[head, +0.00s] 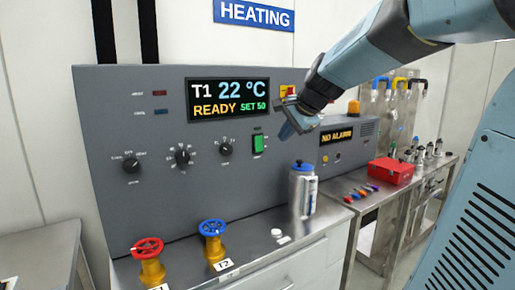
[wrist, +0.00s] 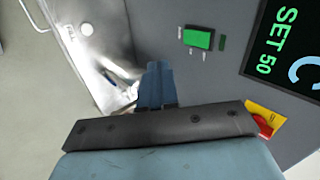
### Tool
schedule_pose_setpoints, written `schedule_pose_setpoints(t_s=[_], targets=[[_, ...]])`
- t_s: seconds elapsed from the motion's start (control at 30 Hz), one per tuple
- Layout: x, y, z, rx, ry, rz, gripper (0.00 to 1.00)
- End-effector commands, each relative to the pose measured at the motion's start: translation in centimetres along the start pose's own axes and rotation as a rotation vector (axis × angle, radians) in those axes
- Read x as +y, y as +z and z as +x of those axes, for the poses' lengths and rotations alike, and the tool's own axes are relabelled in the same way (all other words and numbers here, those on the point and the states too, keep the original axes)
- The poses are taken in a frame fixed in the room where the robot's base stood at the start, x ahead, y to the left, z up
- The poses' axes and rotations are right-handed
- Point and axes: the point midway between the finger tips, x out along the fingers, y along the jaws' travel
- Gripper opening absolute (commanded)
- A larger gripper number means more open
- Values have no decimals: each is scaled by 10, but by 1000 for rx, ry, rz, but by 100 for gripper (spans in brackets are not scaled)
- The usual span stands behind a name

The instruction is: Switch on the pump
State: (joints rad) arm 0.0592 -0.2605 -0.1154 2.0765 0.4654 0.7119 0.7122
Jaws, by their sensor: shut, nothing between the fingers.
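The grey control panel (head: 110,105) carries a display (head: 228,100) reading T1 22 °C, READY, SET 50. A green rocker switch (head: 258,144) sits below the display at its right; it also shows in the wrist view (wrist: 198,38). I cannot read its label or tell which way it is set. My gripper (head: 287,131) is shut and empty, in front of the panel to the right of the green switch and apart from it. In the wrist view the shut fingers (wrist: 157,82) point toward the panel's lower part. No control is clearly labelled as the pump.
Three black knobs, including one at the middle (head: 183,156), sit on the panel. A red valve wheel (head: 147,248), a blue valve wheel (head: 212,227) and a metal flask (head: 303,190) stand on the ledge. A red and yellow stop button (wrist: 263,124) is near my wrist. A NO ALARM display (head: 337,136) is at right.

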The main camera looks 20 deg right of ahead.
Motion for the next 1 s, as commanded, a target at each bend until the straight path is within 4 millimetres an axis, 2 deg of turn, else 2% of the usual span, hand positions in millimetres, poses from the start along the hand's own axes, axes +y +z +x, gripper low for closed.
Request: schedule_pose_setpoints(t_s=[0.1,0.2,0.63,0.77,1.0], targets=[[-12,-12,8,3,-17,77,0],[-15,-15,10,4,-22,102,0],[-16,-15,15,3,-23,103,0],[-16,-15,30,1,-21,103,0],[-16,-15,72,2,-19,103,0]])
